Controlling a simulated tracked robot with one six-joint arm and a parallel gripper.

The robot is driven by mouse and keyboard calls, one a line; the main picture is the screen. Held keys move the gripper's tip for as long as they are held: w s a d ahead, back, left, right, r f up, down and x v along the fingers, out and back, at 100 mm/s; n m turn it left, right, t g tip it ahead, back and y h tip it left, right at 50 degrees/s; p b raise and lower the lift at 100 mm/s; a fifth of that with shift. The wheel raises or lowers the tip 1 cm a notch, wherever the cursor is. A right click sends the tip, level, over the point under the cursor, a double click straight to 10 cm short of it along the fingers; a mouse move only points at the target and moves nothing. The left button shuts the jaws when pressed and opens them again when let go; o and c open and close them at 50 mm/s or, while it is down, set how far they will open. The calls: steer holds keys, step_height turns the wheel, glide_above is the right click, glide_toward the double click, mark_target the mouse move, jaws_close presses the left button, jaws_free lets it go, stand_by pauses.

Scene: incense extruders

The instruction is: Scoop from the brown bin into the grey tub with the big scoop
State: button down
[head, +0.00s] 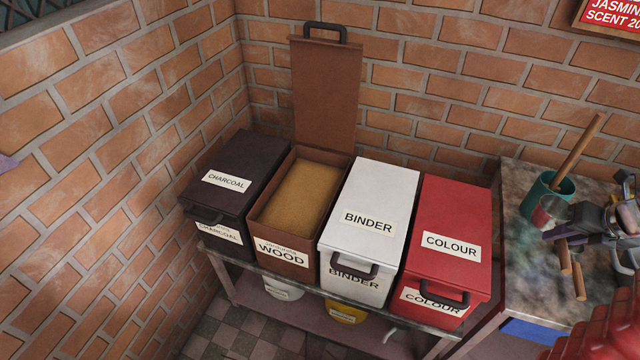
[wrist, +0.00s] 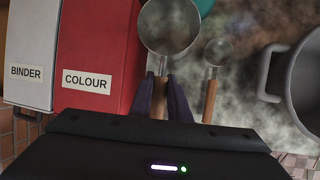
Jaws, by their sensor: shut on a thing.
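The brown bin (head: 285,270), labelled WOOD, stands open with its lid (head: 326,90) raised against the wall. Tan powder (head: 299,195) fills much of it. In the wrist view, my gripper (wrist: 161,88) is shut on the handle of the big scoop (wrist: 168,27), a round metal bowl pointing away from me. The bowl looks empty. In the head view my gripper (head: 565,232) is over the worktop at the right, with the scoop's bowl (head: 549,212) in front of it. The grey tub (wrist: 293,100) is at the right of the wrist view, partly cut off.
A smaller scoop (wrist: 217,52) with a wooden handle lies right of the big one. A teal pot (head: 540,196) holding a wooden stick stands on the worktop (head: 515,255). Closed charcoal (head: 240,165), binder (head: 385,190) and colour (head: 455,210) bins flank the brown bin.

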stand_by(0.3)
